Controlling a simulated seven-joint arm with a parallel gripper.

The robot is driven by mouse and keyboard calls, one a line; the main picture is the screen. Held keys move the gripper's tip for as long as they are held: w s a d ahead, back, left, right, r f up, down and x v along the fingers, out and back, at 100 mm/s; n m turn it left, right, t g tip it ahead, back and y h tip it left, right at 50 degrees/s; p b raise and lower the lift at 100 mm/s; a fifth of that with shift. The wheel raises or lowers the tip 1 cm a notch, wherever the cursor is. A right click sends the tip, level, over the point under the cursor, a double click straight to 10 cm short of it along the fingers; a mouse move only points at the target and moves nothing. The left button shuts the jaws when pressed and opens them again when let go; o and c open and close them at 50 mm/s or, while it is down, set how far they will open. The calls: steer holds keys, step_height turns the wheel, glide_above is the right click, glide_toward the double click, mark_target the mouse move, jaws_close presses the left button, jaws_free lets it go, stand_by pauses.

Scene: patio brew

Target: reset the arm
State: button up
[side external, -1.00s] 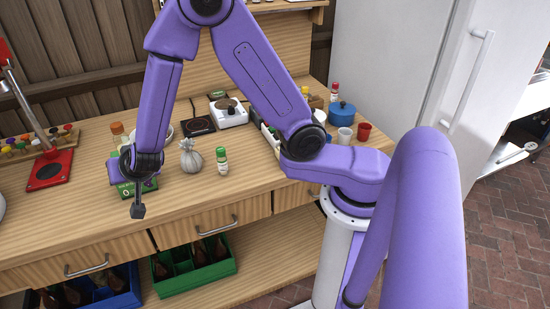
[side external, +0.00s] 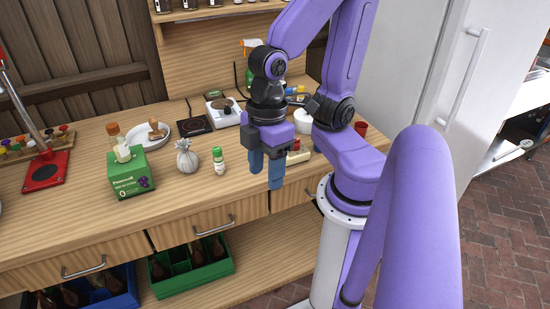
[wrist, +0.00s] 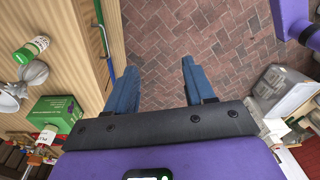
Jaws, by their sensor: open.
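My gripper (side external: 265,170) hangs in the air near the front edge of the wooden workbench (side external: 75,205), right of a small green-capped bottle. Its two blue fingers point down and stand apart, with nothing between them. In the wrist view, the open fingers (wrist: 157,85) show over the brick floor. My purple arm is folded back above its base at the right.
On the bench stand a green box (side external: 131,173), a grey sack (side external: 187,157), the green-capped bottle (side external: 219,159), a white plate (side external: 160,140) and a white scale (side external: 224,113). A red press (side external: 45,172) stands at left. Crates (side external: 190,275) sit below. The brick floor (side external: 505,235) is clear.

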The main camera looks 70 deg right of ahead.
steer(key=shift+s+d+r+n+h, duration=0.1)
steer(key=shift+s+d+n+h, duration=0.15)
steer(key=shift+d, duration=0.45)
steer(key=shift+s+d+r+n+h, duration=0.1)
steer(key=shift+s+d+n+h, duration=0.1)
steer(key=shift+d, duration=0.45)
